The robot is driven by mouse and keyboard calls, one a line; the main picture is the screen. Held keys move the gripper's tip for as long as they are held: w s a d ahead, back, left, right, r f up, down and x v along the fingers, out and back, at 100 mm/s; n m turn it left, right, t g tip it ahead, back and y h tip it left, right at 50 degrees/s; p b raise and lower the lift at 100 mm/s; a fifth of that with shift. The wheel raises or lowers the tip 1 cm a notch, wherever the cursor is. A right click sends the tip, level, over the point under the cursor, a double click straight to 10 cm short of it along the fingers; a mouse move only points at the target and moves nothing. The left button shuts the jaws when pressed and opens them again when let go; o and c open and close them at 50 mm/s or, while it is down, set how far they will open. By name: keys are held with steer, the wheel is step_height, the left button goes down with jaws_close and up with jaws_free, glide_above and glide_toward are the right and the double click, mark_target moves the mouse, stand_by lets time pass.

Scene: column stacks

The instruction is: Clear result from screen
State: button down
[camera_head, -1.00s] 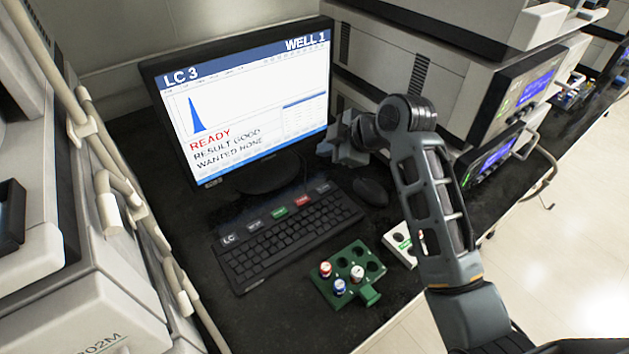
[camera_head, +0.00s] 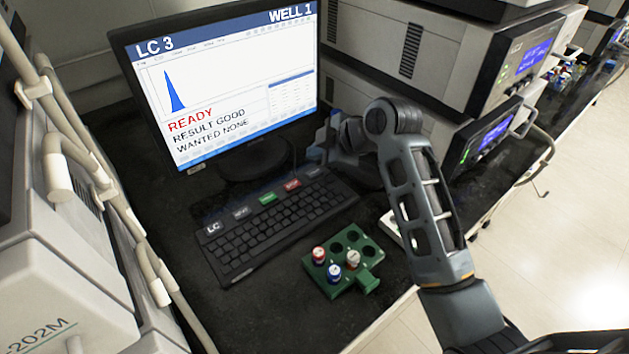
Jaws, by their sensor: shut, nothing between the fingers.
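The monitor (camera_head: 225,85) shows "LC 3", "WELL 1", a blue peak, red "READY", "RESULT GOOD" and "WANTED NONE". The black keyboard (camera_head: 262,232) lies on the bench in front of it. Along its back edge are an "LC" label, a grey key, a green key (camera_head: 268,198), a red key (camera_head: 292,185) and a dark grey key (camera_head: 313,172) at the right end. My gripper (camera_head: 322,150) is shut and empty, near the monitor's lower right corner, behind the keyboard's right end. Its fingertips are small and hard to make out. I cannot tell whether they touch anything.
A green rack (camera_head: 337,292) with three capped vials stands in front of the keyboard. A white block (camera_head: 393,232) is partly hidden behind my arm. Large instruments stand at left and right. Bare black bench shows around the rack, with the bench edge to its right.

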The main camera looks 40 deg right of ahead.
mark_target(317, 175)
steer(key=shift+f+b, duration=0.4)
steer(key=shift+f, duration=0.75)
steer(key=shift+f, duration=0.15)
stand_by(1.0)
steer(key=shift+f, duration=0.3)
steer(key=shift+f+b, duration=0.35)
steer(key=shift+f, duration=0.05)
stand_by(0.7)
stand_by(0.3)
steer(key=shift+r+p, duration=0.8)
steer(key=shift+r, duration=0.05)
steer(key=shift+r, duration=0.1)
step_height(317, 175, up, 5)
steer(key=p, duration=0.4)
